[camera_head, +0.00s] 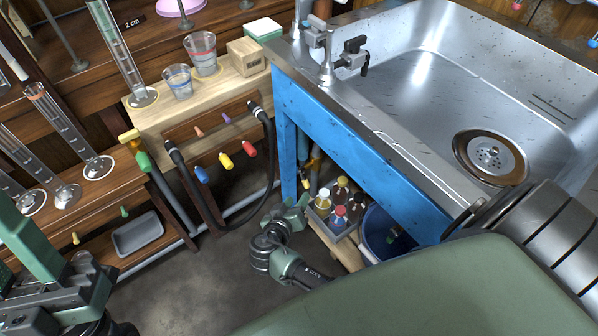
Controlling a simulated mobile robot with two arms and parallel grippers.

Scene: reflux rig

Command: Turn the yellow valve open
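Several things here have yellow handles, and I cannot tell for certain which is the yellow valve. A valve with an orange-yellow handle (315,164) sits on piping under the sink, behind the blue frame's leg. A yellow knob (226,160) sits among coloured knobs below the wooden shelf. My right gripper (288,212) is low by the blue leg, below the under-sink valve and apart from it; its fingers look spread and empty. My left gripper (62,280) is at the lower left, its fingertips unclear.
A metal sink (420,85) on a blue frame (350,140) fills the right. Below it are a crate of bottles (339,214) and a blue bucket (385,235). A black hose (268,165) loops beside the leg. Glass cylinders stand left. The floor (190,285) is clear.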

